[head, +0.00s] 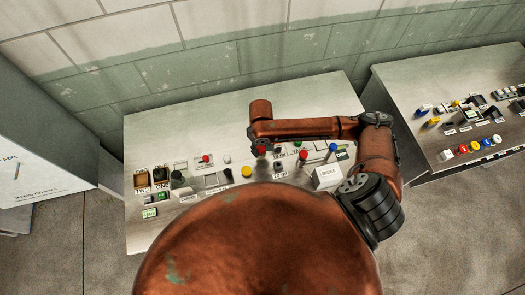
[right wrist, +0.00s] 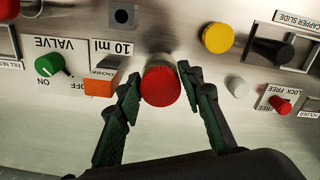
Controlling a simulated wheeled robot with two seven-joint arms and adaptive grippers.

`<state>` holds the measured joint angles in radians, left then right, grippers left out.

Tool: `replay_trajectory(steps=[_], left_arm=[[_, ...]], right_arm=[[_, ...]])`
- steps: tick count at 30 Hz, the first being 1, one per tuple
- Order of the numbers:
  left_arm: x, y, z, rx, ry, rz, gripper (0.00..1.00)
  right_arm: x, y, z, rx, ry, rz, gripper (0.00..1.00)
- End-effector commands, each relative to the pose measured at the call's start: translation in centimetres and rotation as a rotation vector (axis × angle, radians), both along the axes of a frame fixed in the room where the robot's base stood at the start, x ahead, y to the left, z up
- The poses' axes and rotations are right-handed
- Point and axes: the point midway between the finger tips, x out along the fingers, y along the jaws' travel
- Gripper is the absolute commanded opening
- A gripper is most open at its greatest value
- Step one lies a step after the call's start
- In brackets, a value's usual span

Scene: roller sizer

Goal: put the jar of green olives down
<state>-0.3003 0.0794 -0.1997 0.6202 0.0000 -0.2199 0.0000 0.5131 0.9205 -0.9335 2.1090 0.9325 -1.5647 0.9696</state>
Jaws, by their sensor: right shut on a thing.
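A round thing with a red top (right wrist: 160,86) sits between the fingertips of my right gripper (right wrist: 158,88) in the right wrist view. I take it to be the jar of green olives, seen from its lid end; no olives show. The fingers close on it from both sides. In the head view its red top (head: 262,150) shows just below the end of my right arm, over the middle of the metal table (head: 150,130). Whether its base touches the table is hidden. My left gripper does not show.
Around the jar are an orange dose button (right wrist: 100,85), a green valve knob (right wrist: 48,66), a yellow button (right wrist: 218,38) and a black capper slide lever (right wrist: 272,51). A white box (head: 326,177) stands at right. The table's back left is bare.

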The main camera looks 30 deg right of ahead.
Motion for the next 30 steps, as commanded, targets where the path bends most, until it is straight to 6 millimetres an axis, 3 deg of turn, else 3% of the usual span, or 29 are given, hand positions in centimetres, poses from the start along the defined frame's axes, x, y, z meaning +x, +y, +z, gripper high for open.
replay_trajectory(steps=[3, 9, 20, 21, 27, 30], left_arm=[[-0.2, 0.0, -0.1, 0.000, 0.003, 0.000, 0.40], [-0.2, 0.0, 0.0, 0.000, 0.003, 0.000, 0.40], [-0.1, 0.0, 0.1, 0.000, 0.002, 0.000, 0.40], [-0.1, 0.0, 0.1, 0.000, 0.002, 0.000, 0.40], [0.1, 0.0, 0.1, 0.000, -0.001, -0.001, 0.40], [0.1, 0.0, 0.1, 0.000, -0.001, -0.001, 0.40]], right_arm=[[0.2, -0.9, -1.0, -0.003, 0.002, -0.002, 0.08], [0.2, -0.7, -3.7, -0.002, 0.001, 0.000, 0.08], [0.2, -0.7, -4.1, -0.001, 0.000, 0.000, 0.08], [0.2, -0.7, -4.1, -0.001, 0.000, 0.000, 0.37], [0.2, -0.7, -4.1, -0.001, 0.000, 0.000, 0.51], [0.2, -0.7, -4.1, -0.001, 0.000, 0.000, 0.52]])
